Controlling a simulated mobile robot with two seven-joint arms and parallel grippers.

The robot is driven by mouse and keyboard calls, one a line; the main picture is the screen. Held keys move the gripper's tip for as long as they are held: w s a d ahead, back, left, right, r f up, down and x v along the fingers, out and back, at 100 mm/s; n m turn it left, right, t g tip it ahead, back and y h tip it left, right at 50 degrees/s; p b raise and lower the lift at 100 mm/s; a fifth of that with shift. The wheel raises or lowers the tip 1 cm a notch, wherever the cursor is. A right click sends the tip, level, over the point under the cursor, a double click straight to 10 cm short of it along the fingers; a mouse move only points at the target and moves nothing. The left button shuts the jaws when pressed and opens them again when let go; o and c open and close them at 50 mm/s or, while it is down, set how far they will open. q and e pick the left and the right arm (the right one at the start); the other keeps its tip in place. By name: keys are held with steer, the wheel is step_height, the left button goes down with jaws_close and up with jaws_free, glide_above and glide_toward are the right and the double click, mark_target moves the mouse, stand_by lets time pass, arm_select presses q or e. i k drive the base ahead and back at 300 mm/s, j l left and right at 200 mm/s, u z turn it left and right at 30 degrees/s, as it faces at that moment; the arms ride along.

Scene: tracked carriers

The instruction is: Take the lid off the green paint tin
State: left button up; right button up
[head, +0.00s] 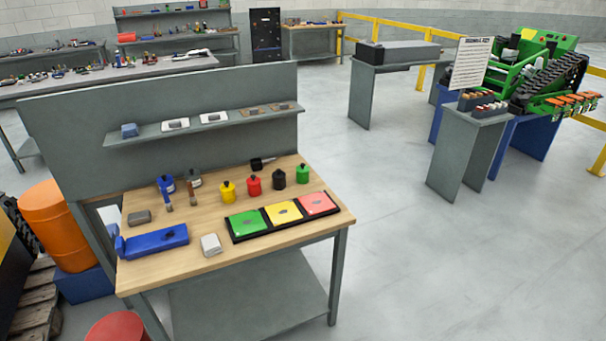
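A small green tin (303,175) stands upright on the wooden top of the workbench (185,262), at the right end of a row of coloured tins. A small dark piece sits on top of it, and the lid appears to be on. A black tin (279,180), a red tin (253,185) and a yellow tin (228,193) stand to its left. Neither of my grippers shows in the head view.
A black tray (237,240) with green, yellow and red panels lies in front of the tins. A blue vise-like tool (152,241), a white block (211,244), a grey block (139,217), brushes and bottles share the bench. A shelf (205,124) hangs behind.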

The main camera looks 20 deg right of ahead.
mark_target(302, 169)
steer(key=i+l+u, duration=0.1)
steer(key=i+l, duration=0.45)
steer(key=i+l+u, duration=0.15)
steer(key=i+l, duration=0.15)
steer(key=l, duration=0.15)
steer(key=i+l, duration=0.25)
steer(key=l, duration=0.15)
steer(key=i+l+u, duration=0.15)
steer(key=i+l, duration=0.15)
steer(key=i+l+u, duration=0.1)
steer(key=l, duration=0.4)
steer(key=i, duration=0.1)
